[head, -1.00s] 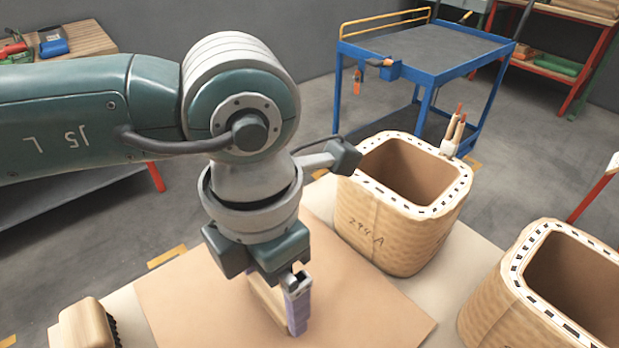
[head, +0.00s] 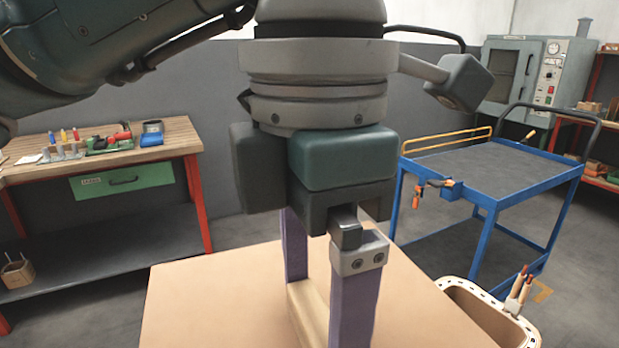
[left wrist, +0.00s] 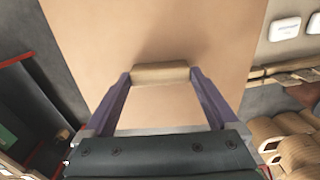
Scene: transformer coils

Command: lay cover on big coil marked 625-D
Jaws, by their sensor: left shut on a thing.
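The cover is a flat tan board (head: 200,300) with a wooden bar handle (head: 308,310) on top. My left gripper (head: 325,315) is shut on this handle, its two purple fingers at the handle's ends. The left wrist view shows the handle (left wrist: 160,73) between the fingers and the board (left wrist: 150,30) below it. A large coil (head: 455,287) with a pale rim and upright leads shows partly at the lower right, beside the board. Its marking is out of the picture, and I see no 625-D mark. My right gripper is not in view.
A blue cart (head: 480,165) stands behind the coil. A workbench (head: 180,140) with tools and a green drawer is at the left. A grey oven cabinet (head: 535,85) stands at the back right. Grey floor is open between bench and cart.

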